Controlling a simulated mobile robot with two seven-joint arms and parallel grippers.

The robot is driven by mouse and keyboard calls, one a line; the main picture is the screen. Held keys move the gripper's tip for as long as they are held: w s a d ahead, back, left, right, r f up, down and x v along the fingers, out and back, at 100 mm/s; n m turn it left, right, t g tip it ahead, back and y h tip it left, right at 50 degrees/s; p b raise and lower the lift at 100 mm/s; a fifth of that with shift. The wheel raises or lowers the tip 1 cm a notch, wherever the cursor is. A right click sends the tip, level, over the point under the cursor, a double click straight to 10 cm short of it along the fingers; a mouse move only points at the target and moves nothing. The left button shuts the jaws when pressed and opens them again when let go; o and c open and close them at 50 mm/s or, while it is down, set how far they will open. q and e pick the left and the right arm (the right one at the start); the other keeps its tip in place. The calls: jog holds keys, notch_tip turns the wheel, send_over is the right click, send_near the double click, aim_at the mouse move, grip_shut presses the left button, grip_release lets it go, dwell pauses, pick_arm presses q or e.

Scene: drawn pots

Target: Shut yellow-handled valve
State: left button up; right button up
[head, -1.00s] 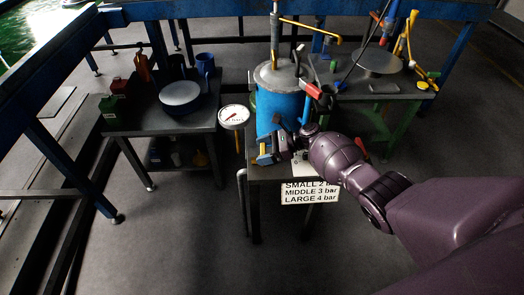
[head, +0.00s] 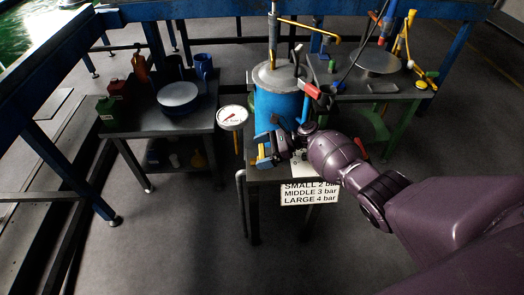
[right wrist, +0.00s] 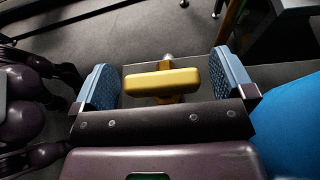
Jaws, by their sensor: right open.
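The yellow valve handle (right wrist: 162,82) is a short bar on a metal stem, lying crosswise in the right wrist view. My right gripper (right wrist: 163,84) is open, with one blue-padded finger beyond each end of the handle. Gaps show at both ends, so the fingers do not seem to touch it. In the head view the right gripper (head: 265,153) is at the front lower side of the blue tank (head: 278,108), and mostly hides the valve. My left gripper is not in view.
A round pressure gauge (head: 232,117) stands left of the tank. A red-handled part (head: 311,90) is at the tank's upper right. A sign (head: 309,192) hangs at the front of the stand. A dark table (head: 140,122) with cans and a blue bowl is to the left.

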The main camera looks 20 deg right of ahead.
jog(key=shift+d, duration=0.1)
jog(key=shift+d+r, duration=0.2)
jog(key=shift+d, duration=0.05)
jog(key=p+v, duration=0.1)
jog(key=v, duration=0.9)
jog(key=shift+s, duration=0.15)
